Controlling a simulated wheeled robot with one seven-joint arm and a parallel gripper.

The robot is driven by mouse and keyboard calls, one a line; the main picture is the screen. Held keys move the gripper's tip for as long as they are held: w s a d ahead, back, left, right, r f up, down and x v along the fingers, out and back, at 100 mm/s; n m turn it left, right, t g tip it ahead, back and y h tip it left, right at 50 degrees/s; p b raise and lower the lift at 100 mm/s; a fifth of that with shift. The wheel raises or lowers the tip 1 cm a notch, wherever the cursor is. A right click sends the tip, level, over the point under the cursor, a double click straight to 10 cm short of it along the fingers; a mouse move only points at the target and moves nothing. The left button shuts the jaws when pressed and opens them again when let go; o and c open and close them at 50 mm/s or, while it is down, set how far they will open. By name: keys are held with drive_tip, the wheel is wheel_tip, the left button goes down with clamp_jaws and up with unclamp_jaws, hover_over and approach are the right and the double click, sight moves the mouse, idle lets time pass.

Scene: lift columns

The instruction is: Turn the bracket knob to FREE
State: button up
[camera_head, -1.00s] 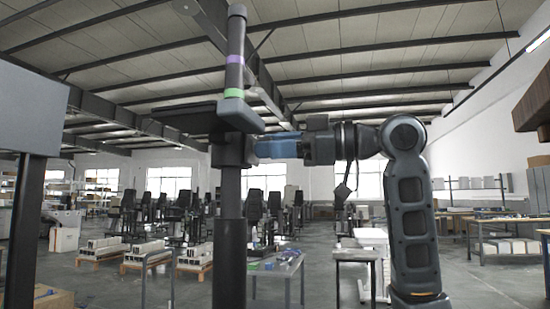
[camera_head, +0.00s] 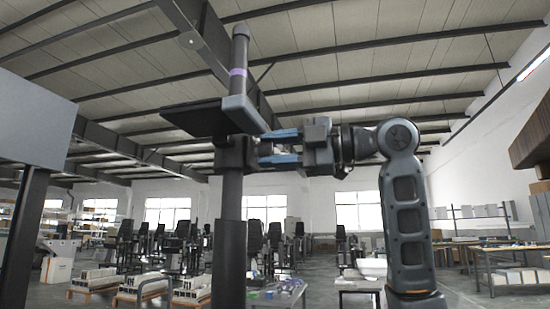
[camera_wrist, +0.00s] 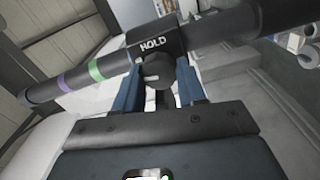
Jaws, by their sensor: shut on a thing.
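The bracket (camera_wrist: 146,42) is a dark block around a dark column (camera_wrist: 222,25) with purple and green bands. In the wrist view, its white label reads HOLD. The round dark knob (camera_wrist: 157,68) with a short white mark sits just below this label. My gripper (camera_wrist: 158,92) has a blue finger on each side of the knob and is shut on it. In the head view, my gripper (camera_head: 268,147) reaches the bracket (camera_head: 235,153) from the right, its two fingers one above the other. The knob is hidden there, and no FREE label shows.
A dark flat plate (camera_head: 195,117) sticks out left of the column top. Benches, pallets and chairs fill the hall behind. Open air surrounds my arm on the right.

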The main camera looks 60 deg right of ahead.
drive_tip(key=shift+n+b, duration=0.3)
drive_tip(key=shift+n, duration=0.6)
drive_tip(key=o, duration=1)
drive_tip(key=shift+o, duration=0.2)
drive_tip(key=v, duration=0.7)
drive_tip(key=shift+s+b, duration=0.3)
drive_tip(key=shift+s, duration=0.1)
drive_tip(key=shift+d, duration=0.1)
